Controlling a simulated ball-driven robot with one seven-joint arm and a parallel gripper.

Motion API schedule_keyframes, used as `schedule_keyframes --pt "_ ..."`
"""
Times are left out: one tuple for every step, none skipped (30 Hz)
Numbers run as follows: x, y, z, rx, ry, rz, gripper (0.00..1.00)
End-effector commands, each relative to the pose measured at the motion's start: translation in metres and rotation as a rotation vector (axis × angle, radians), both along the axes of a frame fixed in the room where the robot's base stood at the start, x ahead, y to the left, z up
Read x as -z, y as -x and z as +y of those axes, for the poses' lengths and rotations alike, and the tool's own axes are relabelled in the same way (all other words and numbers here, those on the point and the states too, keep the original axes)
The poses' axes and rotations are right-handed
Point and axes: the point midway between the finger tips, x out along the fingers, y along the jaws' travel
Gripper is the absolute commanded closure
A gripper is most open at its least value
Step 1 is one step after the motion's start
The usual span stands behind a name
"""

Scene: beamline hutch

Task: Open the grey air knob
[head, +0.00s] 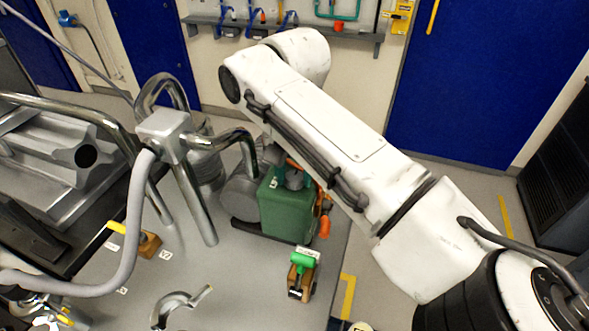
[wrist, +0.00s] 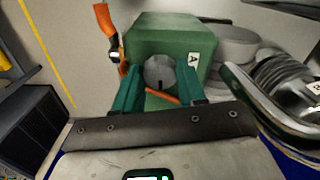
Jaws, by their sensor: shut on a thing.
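The grey air knob (wrist: 159,70) is a round grey disc on the green box (wrist: 185,28), which bears a white label with the letter A. My gripper (wrist: 158,80) has its two teal fingers on either side of the knob and is shut on it. An orange strip shows just below the knob between the fingers.
An orange handle (wrist: 105,27) sticks out beside the box. Bent metal pipes (head: 190,150) and a grey hose (head: 137,205) stand at the left. A small green-handled valve (head: 303,262) is in front of the box. Floor to the right of the box is open.

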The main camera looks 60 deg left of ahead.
Motion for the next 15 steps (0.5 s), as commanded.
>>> schedule_keyframes --pt "-0.0016 0.0001 0.0000 -0.011 0.000 0.001 0.90" --pt "-0.0019 0.0002 -0.0001 -0.021 0.000 0.001 0.90" --pt "-0.0023 0.0001 -0.0002 -0.035 0.001 0.002 0.90" --pt "-0.0024 0.0000 -0.0004 -0.049 0.001 0.002 0.90" --pt "-0.0024 0.0002 -0.0004 -0.064 0.002 0.003 0.90" --pt "-0.0027 0.0002 -0.0005 -0.087 0.001 0.003 0.90" --pt "-0.0032 0.0000 -0.0004 -0.106 0.000 0.003 0.90" --pt "-0.0031 0.0002 -0.0004 -0.126 0.001 0.003 0.90" --pt "-0.0031 0.0003 -0.0004 -0.156 0.001 0.004 0.90" --pt "-0.0036 0.0003 -0.0003 -0.180 0.001 0.004 0.90" --pt "-0.0035 0.0004 -0.0005 -0.206 0.001 0.005 0.90" --pt "-0.0033 0.0003 -0.0007 -0.242 0.002 0.004 0.90" --pt "-0.0037 0.0001 -0.0007 -0.269 0.001 0.005 0.90" --pt "-0.0035 -0.0002 -0.0008 -0.297 0.002 0.004 0.90" --pt "-0.0032 0.0000 -0.0008 -0.335 0.001 0.005 0.90"
